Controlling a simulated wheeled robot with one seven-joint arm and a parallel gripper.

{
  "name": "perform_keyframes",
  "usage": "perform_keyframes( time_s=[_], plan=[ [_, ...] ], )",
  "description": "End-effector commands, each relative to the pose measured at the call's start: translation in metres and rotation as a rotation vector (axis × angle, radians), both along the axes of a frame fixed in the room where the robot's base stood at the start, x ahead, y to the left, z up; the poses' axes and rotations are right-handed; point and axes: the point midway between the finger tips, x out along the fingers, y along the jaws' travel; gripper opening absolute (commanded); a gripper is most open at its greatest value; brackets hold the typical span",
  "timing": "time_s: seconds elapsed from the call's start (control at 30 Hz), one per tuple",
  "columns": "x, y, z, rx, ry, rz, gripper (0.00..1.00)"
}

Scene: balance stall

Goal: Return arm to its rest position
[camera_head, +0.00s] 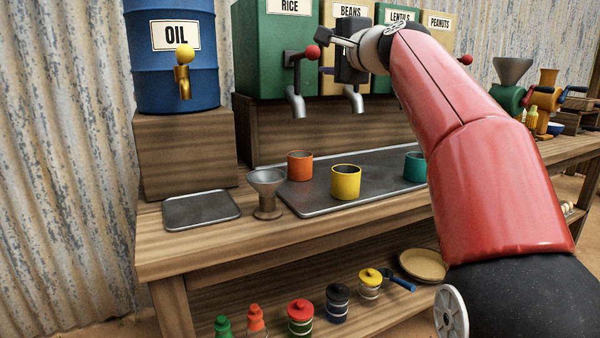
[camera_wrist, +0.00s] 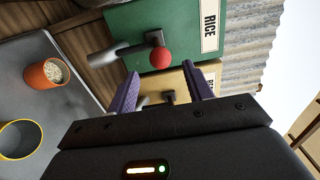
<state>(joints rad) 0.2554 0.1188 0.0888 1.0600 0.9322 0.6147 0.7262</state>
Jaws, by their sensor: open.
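My red arm (camera_head: 465,150) reaches up and left across the right side of the head view. My gripper (camera_head: 325,40) is in front of the dispensers, near the red knob of the rice dispenser (camera_head: 262,60). In the wrist view my gripper (camera_wrist: 163,90) has its two purple fingers apart with nothing held between them. The rice dispenser's red knob (camera_wrist: 160,58) shows just beyond the fingers, apart from them as far as I can tell. The beans dispenser is partly hidden behind my wrist.
An orange cup (camera_head: 300,167) stands on the long metal tray (camera_head: 330,205); the wrist view shows pale grains in it. A yellow cup (camera_head: 346,184) and a teal cup (camera_head: 414,167) stand there too. A metal funnel (camera_head: 266,190) and the blue oil barrel (camera_head: 175,75) are left.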

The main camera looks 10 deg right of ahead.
Motion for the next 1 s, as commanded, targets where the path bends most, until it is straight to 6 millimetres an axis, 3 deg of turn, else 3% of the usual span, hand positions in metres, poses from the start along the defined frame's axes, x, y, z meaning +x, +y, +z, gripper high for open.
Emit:
perform_keyframes(
  time_s=[0.4, 0.57, 0.67, 0.77, 1.0],
  plan=[
    [-0.007, -0.001, 0.000, -0.005, 0.002, 0.000, 0.51],
    [-0.025, 0.012, -0.027, -0.124, 0.054, 0.008, 0.51],
    [-0.055, 0.025, -0.071, -0.298, 0.131, 0.029, 0.51],
    [-0.098, 0.035, -0.128, -0.515, 0.223, 0.074, 0.51],
    [-0.215, 0.035, -0.272, -0.996, 0.418, 0.257, 0.51]
  ],
)
